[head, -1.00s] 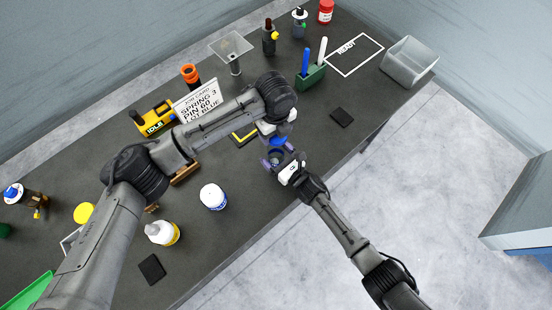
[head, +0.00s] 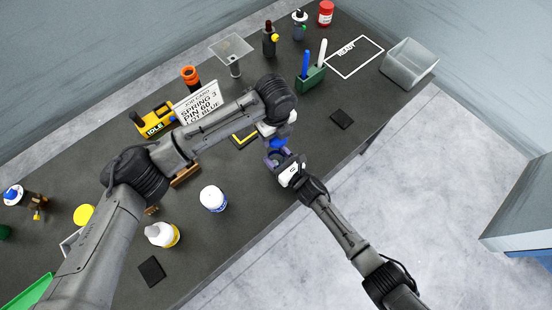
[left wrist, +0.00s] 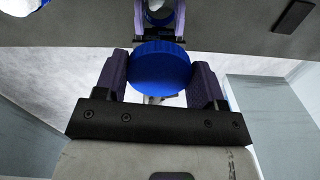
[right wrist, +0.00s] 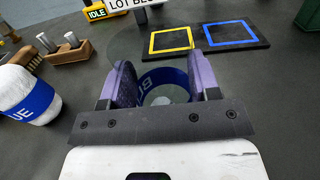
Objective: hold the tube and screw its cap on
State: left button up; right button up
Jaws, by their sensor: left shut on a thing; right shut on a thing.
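My left gripper (left wrist: 160,80) is shut on a round blue cap (left wrist: 160,66) with a ridged rim. The cap also shows in the head view (head: 279,143). My right gripper (right wrist: 165,85) is shut on the tube (right wrist: 160,76), which has a blue lettered band; its open mouth shows in the right wrist view. In the head view my right gripper (head: 280,158) holds the tube just below and beside the cap. The cap is apart from the tube, close to its mouth. The tube's lower part is hidden.
A white bottle with a blue label (head: 213,198) and a white-yellow bottle (head: 162,234) stand to the left. The bench front edge is close to my right arm.

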aim_at(276, 160)
pick_arm(q)
jog(key=shift+f, duration=2.55)
jog(key=shift+f, duration=0.9)
jog(key=shift+f, duration=0.55)
jog(key=m, duration=1.6)
jog(key=shift+d, duration=0.3)
jog(key=o, duration=0.9)
